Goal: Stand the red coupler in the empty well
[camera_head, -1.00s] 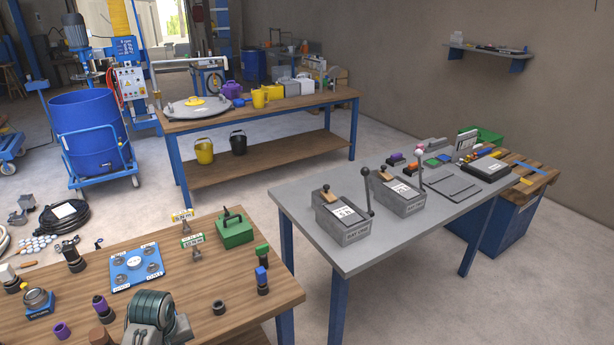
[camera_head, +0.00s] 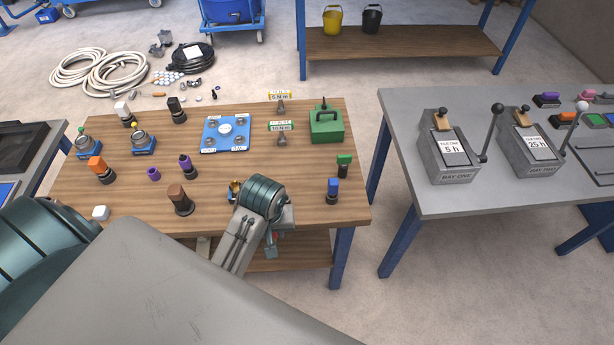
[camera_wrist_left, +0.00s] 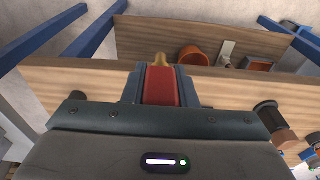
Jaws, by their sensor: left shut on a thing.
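My left gripper (camera_head: 234,190) is over the front middle of the wooden table and is mostly hidden by its own wrist in the head view. In the left wrist view, the red coupler (camera_wrist_left: 161,86) is between the left gripper's fingers, with a brass tip (camera_wrist_left: 160,60) beyond it. A bit of brass shows at the gripper in the head view; the red body is hidden there. I cannot make out the empty well now; my wrist covers part of the tabletop. My right gripper is not in view.
Capped couplers stand around, including a purple one (camera_head: 185,165), an orange one (camera_head: 100,168), a brown one (camera_head: 180,200) and a blue one (camera_head: 333,189). A blue plate (camera_head: 226,145) and a green box (camera_head: 326,125) are farther back.

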